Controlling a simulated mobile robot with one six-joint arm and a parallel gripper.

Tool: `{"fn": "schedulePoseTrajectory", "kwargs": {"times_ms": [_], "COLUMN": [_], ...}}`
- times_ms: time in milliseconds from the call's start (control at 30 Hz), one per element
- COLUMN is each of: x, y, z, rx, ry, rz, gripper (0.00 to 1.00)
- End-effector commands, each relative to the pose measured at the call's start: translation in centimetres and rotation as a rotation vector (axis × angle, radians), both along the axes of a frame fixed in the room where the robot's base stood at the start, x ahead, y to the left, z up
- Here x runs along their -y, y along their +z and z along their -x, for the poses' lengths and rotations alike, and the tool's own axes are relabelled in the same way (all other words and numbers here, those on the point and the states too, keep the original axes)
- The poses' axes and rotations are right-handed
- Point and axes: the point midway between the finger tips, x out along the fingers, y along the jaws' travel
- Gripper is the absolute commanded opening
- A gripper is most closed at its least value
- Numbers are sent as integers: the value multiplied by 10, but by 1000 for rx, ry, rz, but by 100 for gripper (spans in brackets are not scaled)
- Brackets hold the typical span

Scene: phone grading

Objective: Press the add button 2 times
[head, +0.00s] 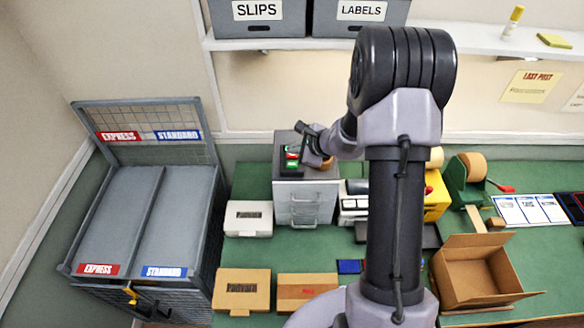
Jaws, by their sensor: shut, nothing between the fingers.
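A black button panel (287,165) with a green and a red button sits on top of a grey drawer unit (305,208) on the green bench. Which button is the add button cannot be read at this size. My gripper (306,146) is over the top of the drawer unit, just right of the buttons and very close to them. It is shut and empty. Whether a fingertip touches a button cannot be told. My wrist and arm hide part of the unit's right side.
A grey two-bin cage marked EXPRESS and STANDARD (120,215) stands at the left. A white box (249,218), brown boxes (241,289) and an open carton (478,290) lie on the bench. A shelf (480,40) with grey bins runs above. My arm blocks the middle.

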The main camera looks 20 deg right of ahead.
Motion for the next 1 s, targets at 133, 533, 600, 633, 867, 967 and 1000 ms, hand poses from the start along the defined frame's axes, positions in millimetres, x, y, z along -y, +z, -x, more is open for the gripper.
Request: {"fn": "schedulePoseTrajectory", "kwargs": {"times_ms": [133,533,600,633,867,967,1000], "x": [0,0,0,0,0,0,0], "y": [-23,-31,-31,-31,-31,-31,-31], "z": [0,0,0,0,0,0,0], "rx": [0,-1,-1,-1,-1,-1,-1], "ry": [1,1,1,1,1,1,1], "rz": [1,0,0,0,0,0,0], "gripper": [0,0,0,0,0,0,0]}}
